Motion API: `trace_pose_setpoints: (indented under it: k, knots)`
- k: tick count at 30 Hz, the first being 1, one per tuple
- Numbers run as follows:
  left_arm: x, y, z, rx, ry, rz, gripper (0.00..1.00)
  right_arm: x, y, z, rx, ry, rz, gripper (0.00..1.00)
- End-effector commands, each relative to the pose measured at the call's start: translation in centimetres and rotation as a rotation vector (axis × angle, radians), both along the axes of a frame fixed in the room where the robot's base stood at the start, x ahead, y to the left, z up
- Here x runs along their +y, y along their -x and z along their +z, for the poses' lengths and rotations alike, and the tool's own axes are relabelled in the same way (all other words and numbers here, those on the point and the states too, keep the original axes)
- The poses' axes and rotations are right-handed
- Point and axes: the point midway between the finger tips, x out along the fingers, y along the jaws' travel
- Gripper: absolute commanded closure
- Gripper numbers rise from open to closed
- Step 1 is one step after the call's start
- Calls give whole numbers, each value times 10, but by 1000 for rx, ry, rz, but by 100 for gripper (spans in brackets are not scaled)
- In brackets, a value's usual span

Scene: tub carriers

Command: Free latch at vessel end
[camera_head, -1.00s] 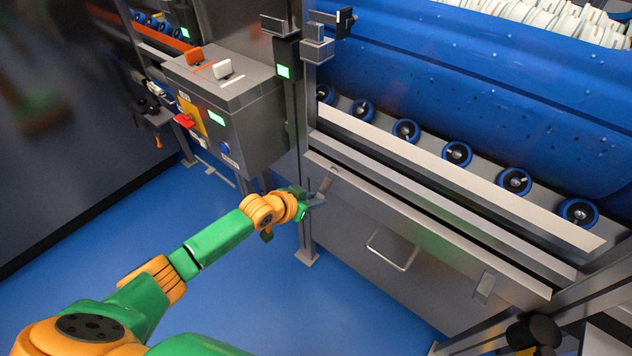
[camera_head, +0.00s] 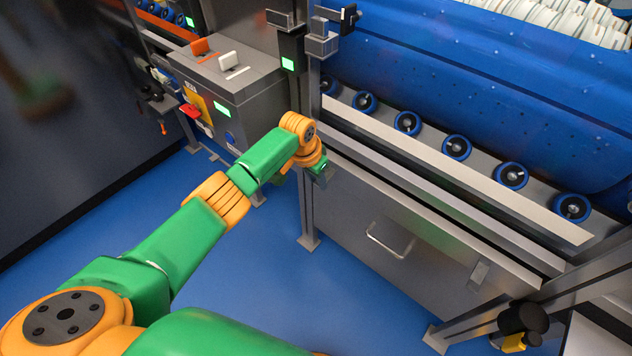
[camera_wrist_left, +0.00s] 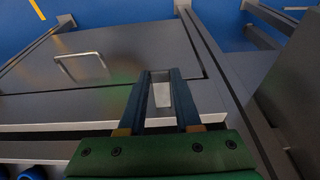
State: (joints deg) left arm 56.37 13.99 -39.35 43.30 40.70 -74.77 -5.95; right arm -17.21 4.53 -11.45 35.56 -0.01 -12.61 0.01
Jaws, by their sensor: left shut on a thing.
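The latch (camera_wrist_left: 162,94) is a small grey bar at one end of the grey front panel (camera_head: 400,215) under the blue vessel (camera_head: 480,75). In the left wrist view it sits between the two dark fingers of my left gripper (camera_wrist_left: 162,100), which is shut on it. In the head view my left gripper (camera_head: 322,174) is at the panel's upper left corner, beside the upright post, and mostly hides this latch. A second latch (camera_head: 479,275) is at the panel's right end, untouched. My right gripper is not in view.
A grey control box (camera_head: 235,85) with orange and white switches stands left of the post. A wire handle (camera_head: 390,240) sticks out of the panel. Blue rollers (camera_head: 456,147) line the ledge above. Blue floor (camera_head: 260,290) is clear below.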

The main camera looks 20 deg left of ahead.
Motion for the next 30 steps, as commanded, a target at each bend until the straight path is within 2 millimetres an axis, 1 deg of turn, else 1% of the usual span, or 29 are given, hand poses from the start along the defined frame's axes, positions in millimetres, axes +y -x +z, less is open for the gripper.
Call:
trace_pose_setpoints:
  k: [15, 16, 17, 18, 19, 26, 28, 30]
  knots:
    - [0, 0, 0, 18, -6, 0, 100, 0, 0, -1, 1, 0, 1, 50]
    - [0, 0, 0, 17, -5, 0, 60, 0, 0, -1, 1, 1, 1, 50]
    - [0, 0, 0, 17, -5, 0, 52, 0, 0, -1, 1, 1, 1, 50]
    - [0, 0, 0, 17, -5, 0, 41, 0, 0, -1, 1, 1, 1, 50]
    - [0, 0, 0, 17, -5, 0, 38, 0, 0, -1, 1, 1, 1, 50]
    - [0, 0, 1, 16, -6, 0, 38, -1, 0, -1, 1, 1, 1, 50]
    - [0, 1, 5, 15, -5, 0, 38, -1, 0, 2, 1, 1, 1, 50]
    - [1, 2, 18, 14, -5, -2, 38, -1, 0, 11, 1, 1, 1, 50]
